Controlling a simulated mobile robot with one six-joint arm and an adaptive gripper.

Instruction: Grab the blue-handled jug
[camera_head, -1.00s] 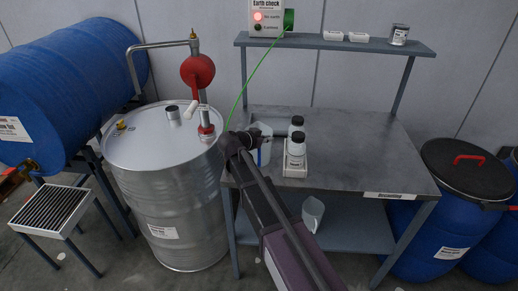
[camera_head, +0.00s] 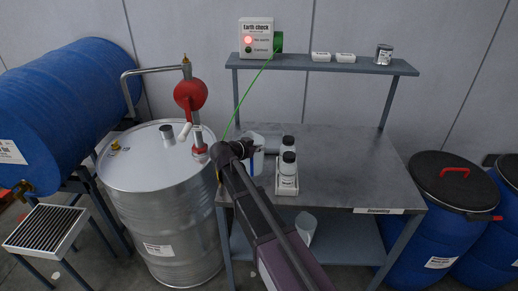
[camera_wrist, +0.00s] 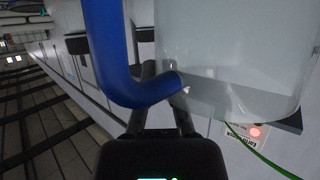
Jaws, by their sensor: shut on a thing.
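The jug (camera_head: 258,160) is whitish and translucent, with a blue handle (camera_head: 252,163). In the head view it is over the left part of the grey bench top (camera_head: 335,165), partly hidden by my arm. My gripper (camera_head: 243,150) is on its left side, shut on the handle. In the wrist view the blue handle (camera_wrist: 112,55) crosses the fingers of my gripper (camera_wrist: 160,95), and the jug body (camera_wrist: 235,55) fills the upper right. I cannot tell for sure how far the jug's base is from the bench top.
Two white bottles (camera_head: 288,165) stand in a small tray just right of the jug. A steel drum (camera_head: 160,200) with a red pump (camera_head: 190,95) stands left. A green cable (camera_head: 248,88) runs down from the earth check box (camera_head: 256,38). The bench's right side is clear.

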